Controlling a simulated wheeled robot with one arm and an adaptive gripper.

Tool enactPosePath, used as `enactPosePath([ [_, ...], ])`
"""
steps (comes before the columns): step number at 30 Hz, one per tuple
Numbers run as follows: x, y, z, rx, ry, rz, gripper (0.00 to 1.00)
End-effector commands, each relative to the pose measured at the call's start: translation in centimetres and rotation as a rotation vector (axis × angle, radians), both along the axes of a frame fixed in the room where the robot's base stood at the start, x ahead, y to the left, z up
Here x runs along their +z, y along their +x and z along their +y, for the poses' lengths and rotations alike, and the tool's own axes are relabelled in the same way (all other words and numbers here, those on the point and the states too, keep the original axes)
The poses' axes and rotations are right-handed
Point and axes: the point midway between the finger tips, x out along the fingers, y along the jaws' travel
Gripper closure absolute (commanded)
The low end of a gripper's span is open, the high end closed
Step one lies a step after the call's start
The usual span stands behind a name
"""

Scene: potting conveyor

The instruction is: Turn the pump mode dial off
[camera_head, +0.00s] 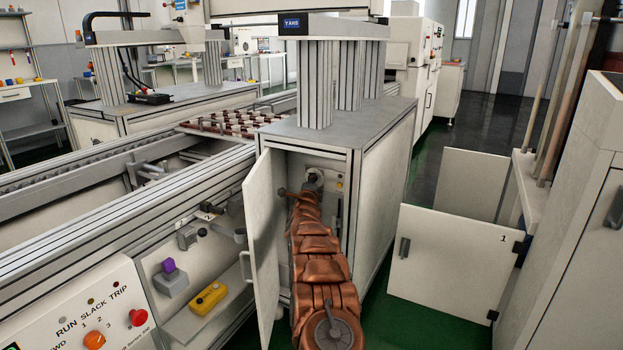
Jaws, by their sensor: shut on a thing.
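The copper-coloured arm is mine and reaches into the open cabinet (375,150) under the grey columns. My gripper (313,182) is at the upper part of the panel inside, small and dark in this view. It is shut on what looks like the pump mode dial (315,173), a round grey part on that panel. The gripper and arm hide most of the dial, so its pointer and markings cannot be read.
The cabinet door (263,232) stands open just left of my arm. An open bay with a yellow box (208,298) and a purple-topped switch (169,268) is further left. A white door marked 1 (450,262) stands open on the right. Green floor shows between.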

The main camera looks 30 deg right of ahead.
Motion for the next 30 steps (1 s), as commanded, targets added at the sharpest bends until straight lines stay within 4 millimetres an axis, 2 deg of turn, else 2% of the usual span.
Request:
enactPosePath([
  [18, 0.04, -0.04, -0.09, -0.001, -0.021, 0.033, 1.0],
  [19, 0.04, -0.05, -0.09, -0.002, -0.021, 0.033, 0.68],
  [25, 0.04, -0.02, -0.05, -0.001, -0.021, 0.033, 0.47],
  [30, 0.04, -0.01, -0.03, -0.001, -0.02, 0.032, 0.46],
])
